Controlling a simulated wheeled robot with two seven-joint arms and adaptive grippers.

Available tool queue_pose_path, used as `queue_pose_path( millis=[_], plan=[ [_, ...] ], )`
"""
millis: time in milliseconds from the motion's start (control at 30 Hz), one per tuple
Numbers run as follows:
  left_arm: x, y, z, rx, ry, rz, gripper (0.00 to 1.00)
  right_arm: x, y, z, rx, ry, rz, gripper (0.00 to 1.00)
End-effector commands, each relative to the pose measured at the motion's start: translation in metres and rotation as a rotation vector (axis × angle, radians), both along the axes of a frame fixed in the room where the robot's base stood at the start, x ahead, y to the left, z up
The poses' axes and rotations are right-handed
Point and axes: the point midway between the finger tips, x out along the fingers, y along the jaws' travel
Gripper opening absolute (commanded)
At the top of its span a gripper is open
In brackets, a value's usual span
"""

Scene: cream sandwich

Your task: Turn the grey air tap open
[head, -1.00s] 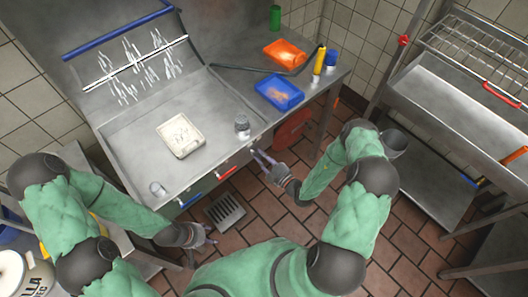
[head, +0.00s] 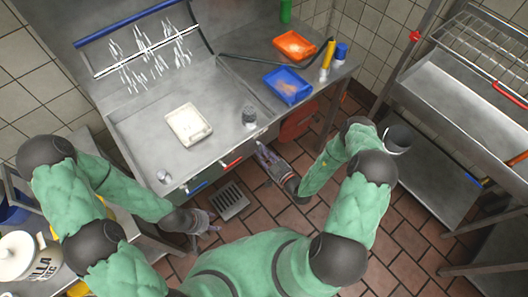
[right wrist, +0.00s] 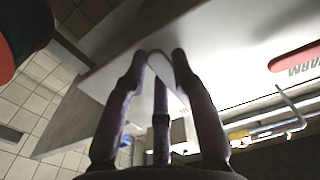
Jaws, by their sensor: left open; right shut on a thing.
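The grey air tap's pale handle (right wrist: 160,68) shows in the right wrist view between my right gripper's fingertips, under the front of the steel sink counter. My right gripper (right wrist: 164,58) is shut on it, with dark fingers on both sides. In the head view my right gripper (head: 262,148) is at the counter's front edge, right of the red handle, and hides most of the tap. How far the tap is turned cannot be told. My left gripper (head: 212,223) is open and empty, low in front of the counter near the floor drain.
A red handle (head: 231,162) and a blue handle (head: 197,187) sit on the counter front (head: 214,172) left of the tap. A white tray (head: 189,124) and a metal shaker (head: 249,116) stand on the counter. A floor drain (head: 230,200) lies below. Tiled floor is open between my arms.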

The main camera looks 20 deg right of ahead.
Motion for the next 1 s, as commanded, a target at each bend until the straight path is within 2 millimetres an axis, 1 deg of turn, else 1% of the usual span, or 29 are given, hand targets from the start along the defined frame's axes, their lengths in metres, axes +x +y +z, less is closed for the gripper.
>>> queue_pose_path(
  millis=[33, 333, 367, 400, 433, 800, 867, 1000],
  plan=[
    [0.000, 0.000, 0.000, 0.000, 0.000, 0.000, 0.52, -0.003, 0.003, -0.003, 0.004, 0.011, 0.003, 0.00],
    [0.000, 0.000, 0.000, 0.000, 0.000, 0.000, 0.52, -0.003, 0.003, -0.003, 0.004, 0.011, 0.004, 0.00],
    [0.000, 0.000, 0.000, 0.000, 0.000, 0.000, 0.52, -0.003, 0.003, -0.003, 0.004, 0.011, 0.004, 0.32],
    [0.000, 0.000, 0.000, 0.000, 0.000, 0.000, 0.52, -0.003, 0.003, -0.003, 0.004, 0.011, 0.004, 0.43],
    [0.000, 0.000, 0.000, 0.000, 0.000, 0.000, 0.52, -0.003, 0.003, -0.003, 0.004, 0.010, 0.004, 0.52],
    [0.000, 0.000, 0.000, 0.000, 0.000, 0.000, 0.52, -0.002, 0.000, -0.001, 0.002, 0.004, 0.001, 0.52],
    [0.000, 0.000, 0.000, 0.000, 0.000, 0.000, 0.52, -0.005, -0.001, -0.001, 0.001, 0.005, 0.000, 0.52],
    [0.000, 0.000, 0.000, 0.000, 0.000, 0.000, 0.52, -0.021, -0.007, -0.001, 0.003, 0.006, -0.002, 0.52]
  ],
)
